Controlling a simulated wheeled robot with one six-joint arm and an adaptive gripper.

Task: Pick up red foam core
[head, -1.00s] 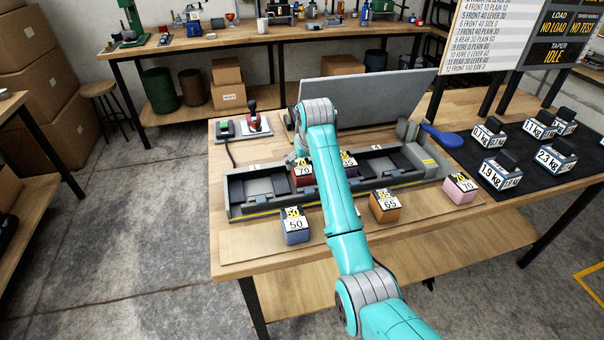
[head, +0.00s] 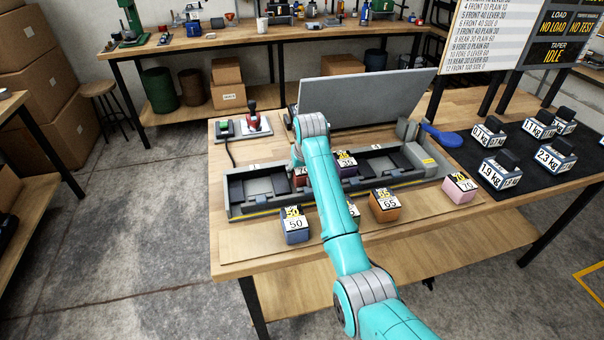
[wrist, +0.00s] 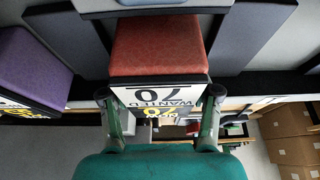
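The red foam core (wrist: 157,45) has a white tag reading 70 and sits in the grey slotted fixture (head: 240,209). In the head view the red core (head: 301,179) is mostly hidden behind my arm. In the wrist view my gripper (wrist: 159,94) is open, with one fingertip near each side of the tagged face. Nothing is visibly held, and I cannot tell whether the fingertips touch the core. In the head view the gripper is hidden by the arm.
A purple core (head: 346,163) sits beside the red one in the fixture. In front lie a blue block (head: 295,232), an orange block (head: 384,209) and a pink block (head: 459,190). A grey upright panel (head: 365,97) stands behind. Several weights rest on the dark mat (head: 535,190).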

